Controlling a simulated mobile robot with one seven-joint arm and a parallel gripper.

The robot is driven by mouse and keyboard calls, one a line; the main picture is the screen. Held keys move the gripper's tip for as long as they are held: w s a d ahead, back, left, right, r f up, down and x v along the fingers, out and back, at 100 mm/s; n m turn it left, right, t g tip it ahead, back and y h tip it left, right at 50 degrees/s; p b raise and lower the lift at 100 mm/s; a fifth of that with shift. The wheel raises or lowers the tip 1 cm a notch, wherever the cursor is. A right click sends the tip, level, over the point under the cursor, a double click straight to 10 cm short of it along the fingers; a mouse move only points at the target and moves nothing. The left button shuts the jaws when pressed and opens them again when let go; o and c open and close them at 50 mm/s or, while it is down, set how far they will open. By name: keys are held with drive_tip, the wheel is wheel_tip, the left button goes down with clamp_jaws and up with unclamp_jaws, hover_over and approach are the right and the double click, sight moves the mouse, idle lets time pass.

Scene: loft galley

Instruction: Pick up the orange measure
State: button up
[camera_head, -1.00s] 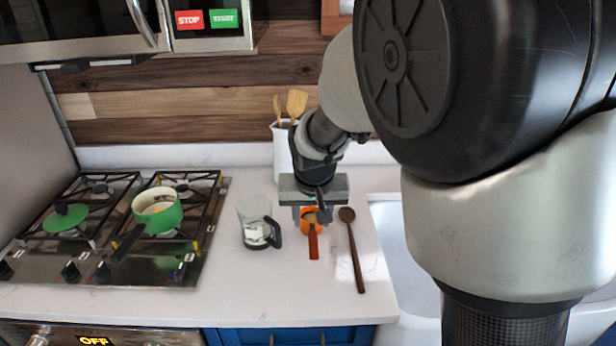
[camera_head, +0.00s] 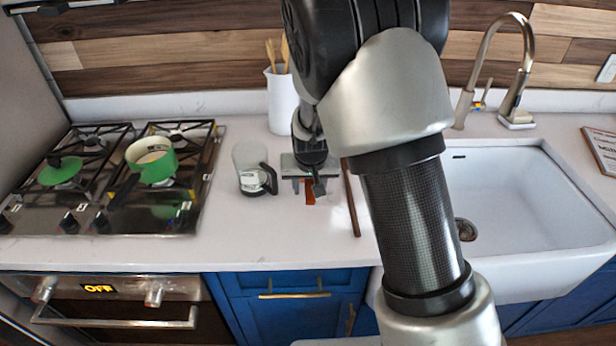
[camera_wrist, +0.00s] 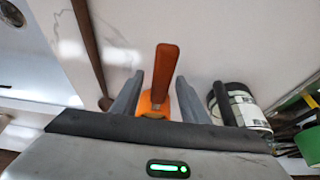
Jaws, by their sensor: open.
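The orange measure (camera_head: 310,191) lies on the white counter, mostly hidden under my gripper (camera_head: 309,188) in the head view. In the wrist view, the orange measure (camera_wrist: 166,75) shows its handle and part of its cup between the two fingers of my gripper (camera_wrist: 155,92). The fingers are open, one on each side of the measure, with a gap visible beside the handle. I cannot tell how far the fingertips are above the counter.
A glass jug with a black handle (camera_head: 250,181) stands just left of my gripper. A wooden spoon (camera_head: 351,205) lies close on the right. A white utensil jar (camera_head: 281,103) is behind, the sink (camera_head: 500,200) to the right, and the stove with a green pot (camera_head: 157,169) to the left.

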clamp_jaws()
idle(0.3)
wheel_tip(320, 180, up, 10)
drive_tip(key=shift+p, duration=0.3)
